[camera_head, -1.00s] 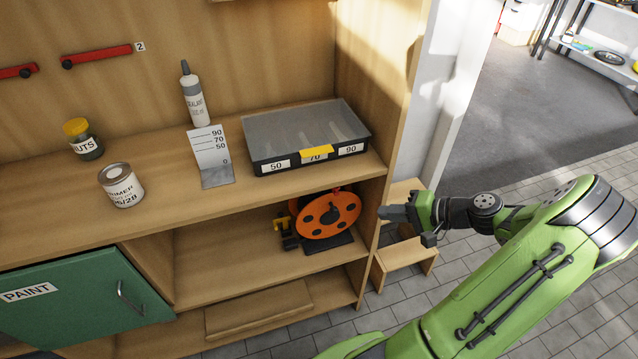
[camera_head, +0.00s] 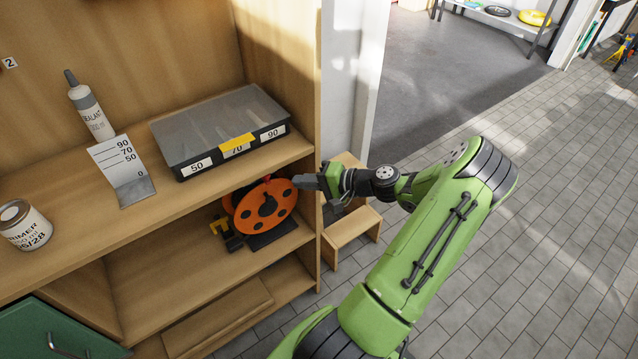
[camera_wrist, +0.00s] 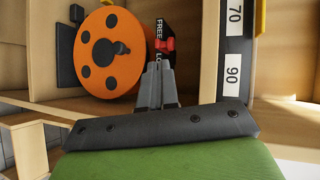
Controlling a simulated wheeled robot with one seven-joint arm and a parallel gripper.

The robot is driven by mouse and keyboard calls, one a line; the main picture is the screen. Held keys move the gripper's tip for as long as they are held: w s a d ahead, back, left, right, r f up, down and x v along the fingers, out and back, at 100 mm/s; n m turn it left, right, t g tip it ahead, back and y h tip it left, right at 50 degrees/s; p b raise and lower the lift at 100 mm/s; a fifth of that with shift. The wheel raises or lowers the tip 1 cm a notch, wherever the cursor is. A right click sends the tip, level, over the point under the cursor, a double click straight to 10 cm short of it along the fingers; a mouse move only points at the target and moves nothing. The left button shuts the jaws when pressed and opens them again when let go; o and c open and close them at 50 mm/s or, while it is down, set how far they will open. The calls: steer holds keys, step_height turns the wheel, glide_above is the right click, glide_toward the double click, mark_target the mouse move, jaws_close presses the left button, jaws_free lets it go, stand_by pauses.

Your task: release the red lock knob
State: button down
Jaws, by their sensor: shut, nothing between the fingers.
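The red lock knob (camera_wrist: 167,43) shows in the wrist view beside the orange reel, with a FREE label at one side and a partly covered label starting "LO" at the other. The orange cable reel (camera_wrist: 100,32) has a dark hub; in the head view the reel (camera_head: 283,198) stands on the lower shelf. My gripper (camera_wrist: 158,68) is shut and empty. Its tips point toward the knob and overlap its lower edge in the wrist view; I cannot tell whether they touch. In the head view my gripper (camera_head: 298,182) is at the right side panel, right of the reel.
A parts case (camera_head: 190,130) labelled 50, 70 and 90 lies on the shelf above the reel. A sealant bottle (camera_head: 92,112), a scale card (camera_head: 122,168) and a primer can (camera_head: 25,228) stand left. A wooden step stool (camera_head: 350,225) is right of the cabinet.

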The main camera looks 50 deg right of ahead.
steer(key=w+a, duration=0.2)
steer(key=w, duration=0.3)
steer(key=shift+w+f+b, duration=0.3)
steer(key=shift+w+b, duration=0.05)
steer(key=shift+b, duration=0.1)
